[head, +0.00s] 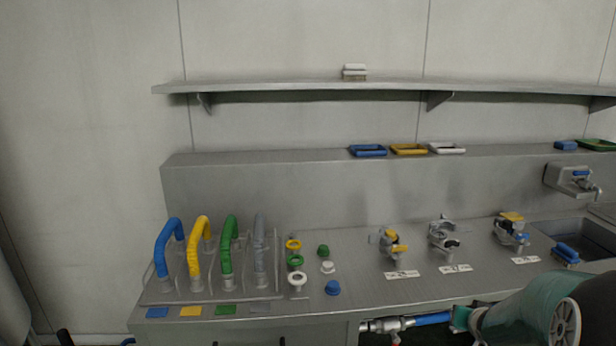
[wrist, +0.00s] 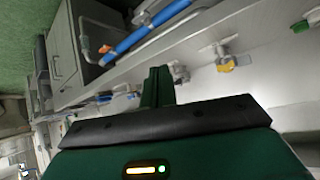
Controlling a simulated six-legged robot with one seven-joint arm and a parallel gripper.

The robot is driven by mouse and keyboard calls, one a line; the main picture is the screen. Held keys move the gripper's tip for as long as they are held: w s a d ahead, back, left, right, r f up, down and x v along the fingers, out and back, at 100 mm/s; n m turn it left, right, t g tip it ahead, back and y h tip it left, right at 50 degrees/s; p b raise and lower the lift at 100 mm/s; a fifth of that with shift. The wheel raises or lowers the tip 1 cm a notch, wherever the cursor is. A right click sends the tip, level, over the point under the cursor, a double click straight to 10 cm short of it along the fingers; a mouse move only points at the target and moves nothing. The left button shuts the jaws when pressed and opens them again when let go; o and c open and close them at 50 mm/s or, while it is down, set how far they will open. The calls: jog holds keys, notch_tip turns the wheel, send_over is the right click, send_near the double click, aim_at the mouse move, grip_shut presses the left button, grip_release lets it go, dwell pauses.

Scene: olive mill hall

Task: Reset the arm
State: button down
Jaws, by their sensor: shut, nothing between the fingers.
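My gripper (wrist: 159,72) shows in the wrist view as dark green fingers close together in the middle. It is shut with nothing between the fingers. The steel counter and its fittings appear tilted behind it, and it touches none of them that I can see. In the head view, a teal and grey part of my arm (head: 530,318) is at the lower right, in front of the counter's front edge. The gripper's fingertips cannot be made out there.
The steel counter (head: 340,250) carries a rack with several coloured hoses (head: 228,250), loose caps and rings, and several valves (head: 392,245). A sink (head: 585,238) is at the right. A blue pipe (head: 432,319) runs below the front edge. A shelf (head: 290,87) hangs above.

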jog(key=s+a+r+n+g, duration=0.2)
jog(key=s+a+r, duration=0.5)
jog(key=a+r, duration=0.5)
jog(key=s+a+r+n+g+y, duration=0.1)
jog(key=s+a+r+n+y, duration=0.1)
jog(key=s+a, duration=1.3)
jog(key=shift+s+a+r+n+g+y, duration=0.15)
jog(key=shift+s+a+n+g+y, duration=0.25)
jog(key=shift+n+y, duration=0.4)
jog(key=shift+d, duration=0.15)
